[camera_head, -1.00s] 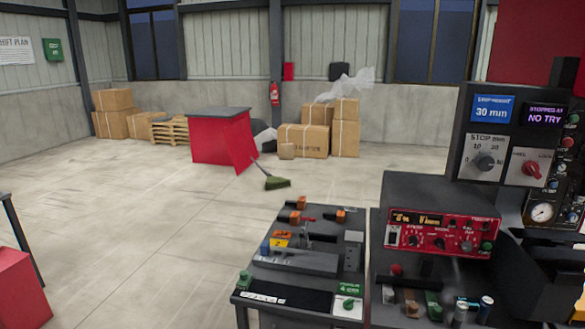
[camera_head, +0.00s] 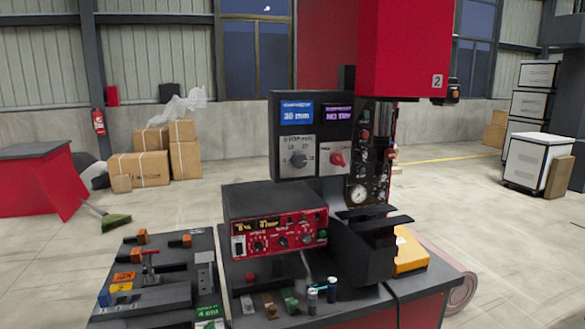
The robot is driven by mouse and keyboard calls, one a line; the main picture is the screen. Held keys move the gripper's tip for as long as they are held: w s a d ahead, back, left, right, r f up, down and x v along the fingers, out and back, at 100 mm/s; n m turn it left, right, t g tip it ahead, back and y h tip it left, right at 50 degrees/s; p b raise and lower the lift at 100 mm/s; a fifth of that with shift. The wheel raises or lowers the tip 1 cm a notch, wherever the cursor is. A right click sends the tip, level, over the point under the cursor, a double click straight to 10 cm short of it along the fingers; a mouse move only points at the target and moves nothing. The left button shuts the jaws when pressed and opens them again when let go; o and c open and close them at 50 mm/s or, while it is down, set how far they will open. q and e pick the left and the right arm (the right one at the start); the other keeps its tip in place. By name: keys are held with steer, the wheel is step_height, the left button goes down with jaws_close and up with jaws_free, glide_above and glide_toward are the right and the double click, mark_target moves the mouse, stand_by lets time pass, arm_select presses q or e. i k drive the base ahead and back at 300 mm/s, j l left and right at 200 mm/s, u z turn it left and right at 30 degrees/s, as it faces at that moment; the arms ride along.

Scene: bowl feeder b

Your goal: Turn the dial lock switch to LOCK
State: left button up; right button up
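The dial lock switch, a red knob (camera_head: 337,158) on a pale plate, sits at the lower right of the dark control panel (camera_head: 284,172). In the earlier frame its plate reads FREE at left and LOCK at right; the lettering is too small to read now, and I cannot tell which way the knob points. Left of it is a dark stop mm dial (camera_head: 298,159). Above are a blue display (camera_head: 297,112) reading 30 mm and a purple display (camera_head: 339,113) reading NO TRY. Neither of my grippers is in view.
A red-faced controller box (camera_head: 280,240) stands below the panel on the bench, with small parts in front. A bench with orange-handled clamps (camera_head: 180,240) is at lower left. A red machine head (camera_head: 405,50) overhangs at right, with a gauge (camera_head: 359,194) below. Open floor lies left and right.

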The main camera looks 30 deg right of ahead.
mark_target(336, 159)
steer(key=z, duration=1.1)
